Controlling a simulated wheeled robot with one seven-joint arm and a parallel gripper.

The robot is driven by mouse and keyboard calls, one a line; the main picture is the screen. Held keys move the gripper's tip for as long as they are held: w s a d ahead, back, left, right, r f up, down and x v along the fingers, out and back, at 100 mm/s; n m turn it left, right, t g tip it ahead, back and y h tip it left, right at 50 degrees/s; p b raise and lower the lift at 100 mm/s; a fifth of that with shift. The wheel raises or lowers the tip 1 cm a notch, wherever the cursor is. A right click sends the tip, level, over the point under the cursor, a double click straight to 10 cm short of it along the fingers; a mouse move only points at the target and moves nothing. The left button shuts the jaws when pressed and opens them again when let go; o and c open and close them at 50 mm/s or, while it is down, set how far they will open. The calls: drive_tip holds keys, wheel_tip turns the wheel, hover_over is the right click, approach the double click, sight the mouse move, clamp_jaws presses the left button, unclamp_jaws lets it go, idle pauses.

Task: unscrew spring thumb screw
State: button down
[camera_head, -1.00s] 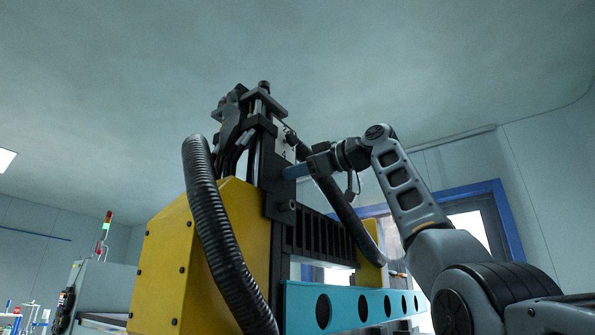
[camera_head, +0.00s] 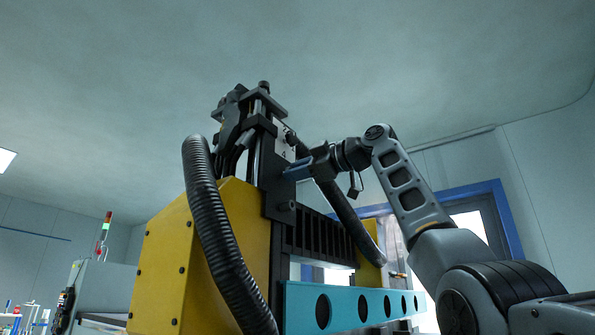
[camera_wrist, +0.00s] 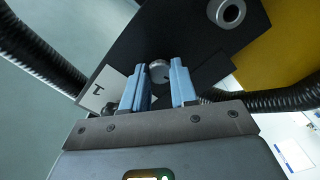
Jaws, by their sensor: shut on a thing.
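The spring thumb screw (camera_wrist: 160,72) shows in the wrist view as a round silver head on the dark panel (camera_wrist: 195,30). My gripper (camera_wrist: 160,78) has its two blue fingers on either side of the screw head, shut on it. In the head view my gripper (camera_head: 299,170) reaches from the right to the black upright part of the machine. The screw is hidden there by the fingers, and its threaded part and spring cannot be seen.
A silver ring-shaped fitting (camera_wrist: 231,12) sits on the panel near the screw. A white label (camera_wrist: 102,90) lies to the left. A black corrugated hose (camera_head: 215,235) hangs before the yellow housing (camera_head: 160,265). A blue beam (camera_head: 345,306) with round holes runs below my arm.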

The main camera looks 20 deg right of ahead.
drive_tip(key=shift+w+f, duration=0.1)
drive_tip(key=shift+f, duration=0.15)
drive_tip(key=c, duration=0.9)
unclamp_jaws()
drive_tip(key=shift+r, duration=0.15)
drive_tip(key=shift+b+v, duration=1.35)
drive_tip(key=shift+v, duration=2.6)
